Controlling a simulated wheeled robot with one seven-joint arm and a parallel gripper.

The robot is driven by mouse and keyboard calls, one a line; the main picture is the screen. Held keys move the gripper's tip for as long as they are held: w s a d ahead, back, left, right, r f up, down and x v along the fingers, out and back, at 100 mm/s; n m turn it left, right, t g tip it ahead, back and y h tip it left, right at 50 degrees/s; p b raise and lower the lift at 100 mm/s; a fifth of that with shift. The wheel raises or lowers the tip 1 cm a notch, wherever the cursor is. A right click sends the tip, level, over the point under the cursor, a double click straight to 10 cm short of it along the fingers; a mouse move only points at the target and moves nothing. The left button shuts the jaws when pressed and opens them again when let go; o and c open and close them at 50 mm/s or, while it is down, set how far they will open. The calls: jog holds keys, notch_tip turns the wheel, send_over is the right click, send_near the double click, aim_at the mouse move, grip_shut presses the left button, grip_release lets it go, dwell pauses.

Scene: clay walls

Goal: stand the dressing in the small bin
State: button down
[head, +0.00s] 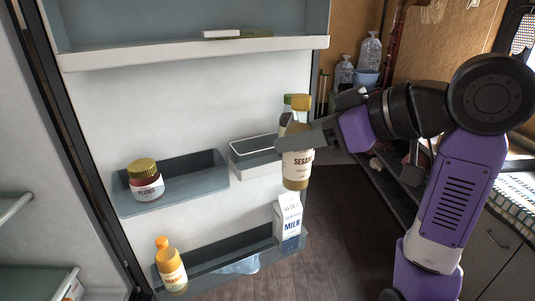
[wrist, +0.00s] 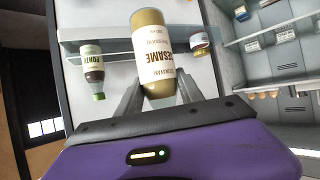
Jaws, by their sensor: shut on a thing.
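The sesame dressing (head: 297,172) is a tan bottle with a yellow cap and a pale label. My gripper (head: 284,143) is shut on it and holds it roughly upright. It also shows in the wrist view (wrist: 152,50), between my fingers. The small bin (head: 255,165) is a white-rimmed tray on the fridge door, left of and behind the dressing in the head view. The dressing's base hangs lower in the picture than the bin's rim, and it appears outside the bin. My finger and the bottle hide the bin's right end.
A green-capped bottle (head: 287,100) stands behind the dressing, also in the wrist view (wrist: 93,72). A jar (head: 145,180) sits in the left bin (head: 205,173). The lower bin (head: 215,255) holds an orange-capped bottle (head: 170,266) and a milk carton (head: 287,222). A shelf (head: 190,55) runs above.

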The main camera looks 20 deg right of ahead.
jog(key=w+a+p, duration=0.2)
jog(key=w, duration=1.7)
jog(key=f, duration=0.2)
jog(key=f+p, duration=0.1)
jog(key=f, duration=0.1)
jog(key=f+p, duration=0.1)
jog(key=f, duration=0.2)
jog(key=shift+w, duration=0.25)
jog(key=shift+f, duration=0.1)
jog(key=c, duration=0.7)
grip_release()
jog(key=shift+f, duration=0.1)
jog(key=shift+c, duration=0.2)
jog(key=b+v, duration=0.2)
jog(key=v, duration=1)
